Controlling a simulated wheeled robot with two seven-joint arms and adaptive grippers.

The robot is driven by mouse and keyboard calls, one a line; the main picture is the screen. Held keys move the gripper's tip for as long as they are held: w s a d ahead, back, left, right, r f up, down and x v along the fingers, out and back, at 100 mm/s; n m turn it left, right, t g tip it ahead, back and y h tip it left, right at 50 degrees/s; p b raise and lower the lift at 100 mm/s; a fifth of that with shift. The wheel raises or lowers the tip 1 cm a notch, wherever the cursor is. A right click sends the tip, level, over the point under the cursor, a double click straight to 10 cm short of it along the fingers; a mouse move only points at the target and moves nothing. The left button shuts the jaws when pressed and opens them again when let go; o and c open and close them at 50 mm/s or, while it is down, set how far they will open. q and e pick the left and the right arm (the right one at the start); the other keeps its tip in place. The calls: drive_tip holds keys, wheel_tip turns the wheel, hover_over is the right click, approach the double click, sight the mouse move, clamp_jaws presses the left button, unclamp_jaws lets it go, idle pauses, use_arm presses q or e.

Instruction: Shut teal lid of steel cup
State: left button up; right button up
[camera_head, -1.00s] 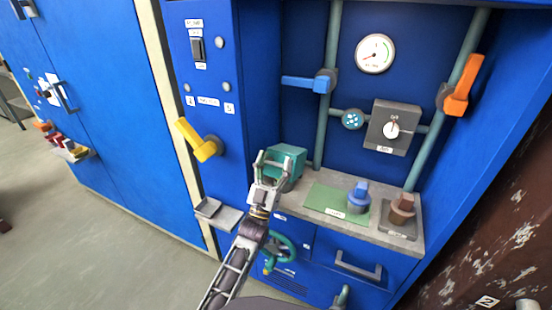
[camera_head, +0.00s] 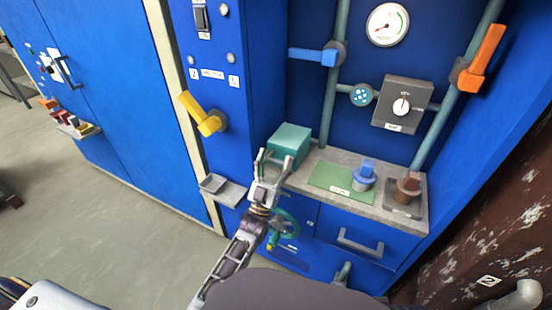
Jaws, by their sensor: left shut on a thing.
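The gripper is shut on the teal lid, though the exact contact is hard to make out. I cannot make out a steel cup; the lid and gripper cover that spot. My right gripper is not in view.
A grey tray (camera_head: 224,190) juts out at left. A yellow lever (camera_head: 205,115) sticks out above it. A teal handwheel (camera_head: 285,225) is below.

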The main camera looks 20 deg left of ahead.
use_arm(q)
drive_tip(key=shift+d+f, duration=0.1)
drive_tip(key=shift+f, duration=0.8)
drive_tip(key=o, duration=1.3)
drive_tip(key=shift+o, duration=0.8)
drive_tip(key=shift+r, duration=0.3)
drive_tip(key=shift+s, duration=0.1)
drive_tip(key=v, duration=1.2)
drive_tip(key=shift+s, duration=0.1)
